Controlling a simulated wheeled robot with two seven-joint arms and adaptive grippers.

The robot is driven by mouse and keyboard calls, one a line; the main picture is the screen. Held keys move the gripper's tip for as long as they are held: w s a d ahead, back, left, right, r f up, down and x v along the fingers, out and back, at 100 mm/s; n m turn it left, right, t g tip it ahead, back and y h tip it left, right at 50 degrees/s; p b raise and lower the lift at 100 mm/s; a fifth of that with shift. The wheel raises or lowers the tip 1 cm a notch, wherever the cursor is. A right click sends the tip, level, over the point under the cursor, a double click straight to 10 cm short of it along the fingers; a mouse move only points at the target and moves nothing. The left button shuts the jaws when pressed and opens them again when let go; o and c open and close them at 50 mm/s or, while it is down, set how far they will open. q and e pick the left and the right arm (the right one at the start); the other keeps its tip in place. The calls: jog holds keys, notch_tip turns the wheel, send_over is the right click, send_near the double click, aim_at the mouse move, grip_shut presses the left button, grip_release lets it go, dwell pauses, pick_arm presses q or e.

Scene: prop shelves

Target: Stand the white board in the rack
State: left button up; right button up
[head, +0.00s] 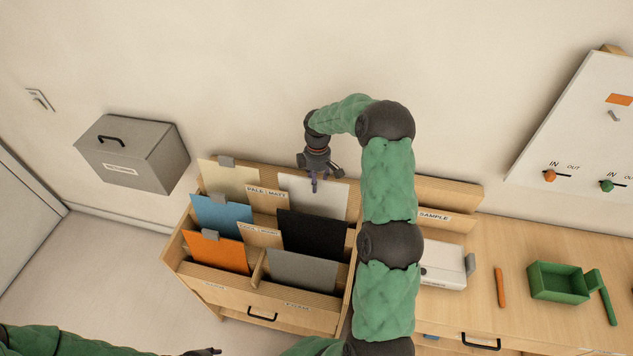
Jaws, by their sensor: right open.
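The white board (328,194) stands in the back right compartment of the wooden rack (173,252), leaning slightly; its lower part is hidden behind the black board. My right gripper (314,186) points down at the white board's upper edge, overlapping its left part in the head view. It is open; whether its fingers touch the board I cannot tell. My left gripper (209,351) shows only as a dark tip at the bottom edge, and its jaws cannot be made out.
The rack also holds cream (225,179), blue (222,215), orange (217,252), black (313,234) and grey (300,270) boards. A grey box (130,154) is at left. The counter at right carries a white box (441,264) and a green tray (558,282).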

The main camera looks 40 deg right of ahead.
notch_tip(320, 180, up, 9)
dwell(0.4)
dwell(0.7)
